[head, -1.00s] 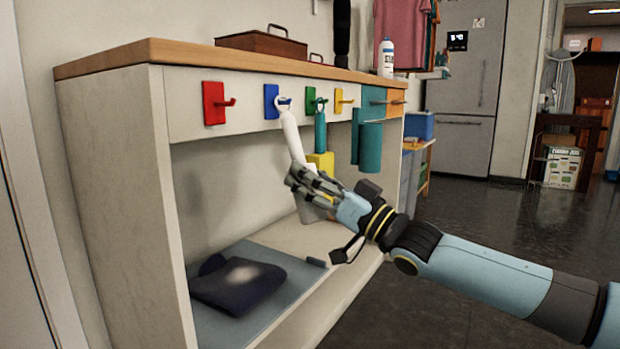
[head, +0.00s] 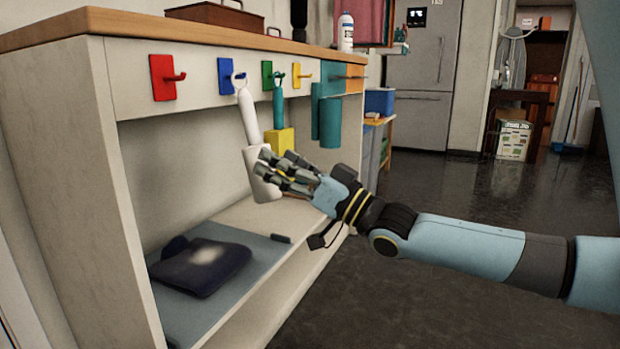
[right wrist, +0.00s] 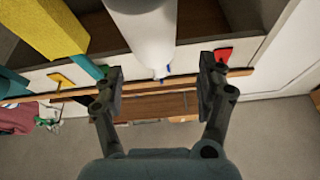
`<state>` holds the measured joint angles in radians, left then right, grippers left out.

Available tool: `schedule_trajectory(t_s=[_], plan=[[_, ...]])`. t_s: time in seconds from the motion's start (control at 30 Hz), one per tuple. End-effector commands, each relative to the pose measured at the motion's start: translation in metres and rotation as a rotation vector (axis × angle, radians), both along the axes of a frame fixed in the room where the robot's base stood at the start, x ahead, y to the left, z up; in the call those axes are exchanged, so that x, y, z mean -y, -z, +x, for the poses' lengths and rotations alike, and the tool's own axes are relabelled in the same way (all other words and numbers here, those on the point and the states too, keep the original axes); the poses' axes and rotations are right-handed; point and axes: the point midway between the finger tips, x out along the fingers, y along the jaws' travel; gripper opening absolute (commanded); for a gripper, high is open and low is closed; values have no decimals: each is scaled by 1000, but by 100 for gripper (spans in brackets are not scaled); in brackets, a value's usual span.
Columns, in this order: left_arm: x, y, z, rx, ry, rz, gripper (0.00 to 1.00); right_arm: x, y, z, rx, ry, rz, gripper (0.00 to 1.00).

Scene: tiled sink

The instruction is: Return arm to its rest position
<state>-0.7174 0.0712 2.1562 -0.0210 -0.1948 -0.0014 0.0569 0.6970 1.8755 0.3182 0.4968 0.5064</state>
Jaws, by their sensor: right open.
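A white utensil (head: 249,120) with a wide lower end hangs from the blue hook (head: 226,76) under the counter edge. My right gripper (head: 268,170) is beside its lower end in the head view and partly overlaps it. In the right wrist view, my right gripper (right wrist: 160,75) has its fingers spread wide. The white utensil (right wrist: 148,35) shows between and beyond the fingertips, with a gap on each side. My right arm reaches in from the right. My left gripper is not in view.
A red hook (head: 165,78) is empty. A teal-handled yellow utensil (head: 279,142) hangs from the green hook (head: 267,74). A teal cylinder (head: 330,122) hangs farther right. A dark folded cloth (head: 200,265) lies on the lower shelf. Open floor (head: 440,190) lies to the right.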

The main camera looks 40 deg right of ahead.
Motion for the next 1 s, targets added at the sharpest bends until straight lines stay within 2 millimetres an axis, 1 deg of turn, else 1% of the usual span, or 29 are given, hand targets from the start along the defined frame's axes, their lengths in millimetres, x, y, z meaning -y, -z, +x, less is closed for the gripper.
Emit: schedule_trajectory(t_s=[0.03,0.1,0.2,0.33,0.5,0.73,0.77,0.83,0.87,0.93,1.0], plan=[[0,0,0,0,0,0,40,3,7,-11,-7,-4,-5,73],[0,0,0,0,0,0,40,9,13,-25,-9,-2,-4,73],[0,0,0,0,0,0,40,17,21,-44,-7,-2,-4,73],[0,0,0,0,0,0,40,24,29,-62,-3,-1,-3,73],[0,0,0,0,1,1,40,28,33,-73,-1,0,-1,73],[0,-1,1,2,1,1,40,29,32,-74,2,1,0,73],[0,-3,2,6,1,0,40,29,30,-74,4,0,-1,73],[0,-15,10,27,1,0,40,29,17,-74,15,2,3,73],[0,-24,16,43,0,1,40,28,9,-75,22,7,9,73],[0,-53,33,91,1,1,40,29,-17,-78,44,24,33,73],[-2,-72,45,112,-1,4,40,38,-35,-82,45,71,58,73]])
